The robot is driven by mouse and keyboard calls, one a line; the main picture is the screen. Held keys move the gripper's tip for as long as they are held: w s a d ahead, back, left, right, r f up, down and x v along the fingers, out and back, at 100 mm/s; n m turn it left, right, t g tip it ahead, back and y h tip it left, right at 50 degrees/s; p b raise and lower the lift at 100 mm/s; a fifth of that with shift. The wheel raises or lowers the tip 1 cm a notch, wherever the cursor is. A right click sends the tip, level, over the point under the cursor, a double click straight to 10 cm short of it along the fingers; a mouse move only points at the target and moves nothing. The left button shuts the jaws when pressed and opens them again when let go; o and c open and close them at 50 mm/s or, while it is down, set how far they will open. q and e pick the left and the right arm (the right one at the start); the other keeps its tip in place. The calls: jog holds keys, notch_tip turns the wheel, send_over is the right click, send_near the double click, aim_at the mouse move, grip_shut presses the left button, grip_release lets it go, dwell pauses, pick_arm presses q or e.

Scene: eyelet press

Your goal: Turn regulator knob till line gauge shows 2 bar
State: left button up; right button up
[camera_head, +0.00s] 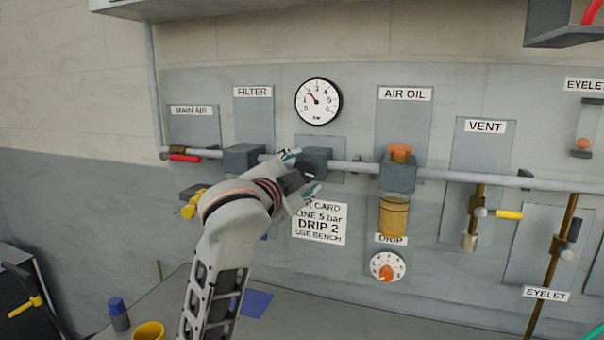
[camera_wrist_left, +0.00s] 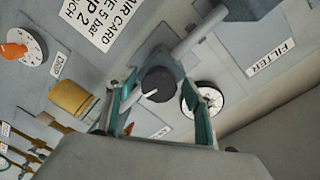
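The regulator knob (camera_wrist_left: 158,84) is dark and round with a white mark. It sits on the regulator body (camera_head: 318,158) on the pipe. My left gripper (camera_head: 302,174) is at the knob. In the left wrist view its teal-edged fingers are apart, one on each side of the knob, with gaps visible; I cannot tell contact. The line gauge (camera_head: 318,101) is a white dial above the regulator. Its red needle points to the upper left; the exact reading is too small to tell. It shows partly behind a finger in the left wrist view (camera_wrist_left: 214,98). My right gripper is out of view.
A card (camera_head: 320,224) reading "LINE 5 bar, DRIP 2" hangs below the regulator. The filter (camera_head: 243,158) is left of it, the oiler (camera_head: 397,174) and drip dial (camera_head: 388,266) right. A yellow cup (camera_head: 149,332) and blue-capped bottle (camera_head: 118,314) stand on the bench.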

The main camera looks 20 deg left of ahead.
pick_arm(q)
jog(key=shift+s, duration=0.1)
jog(key=s, duration=1.1)
jog(key=shift+s+a+r, duration=0.3)
jog(key=shift+s+a, duration=0.05)
jog(key=shift+a, duration=0.05)
jog(key=shift+f, duration=0.1)
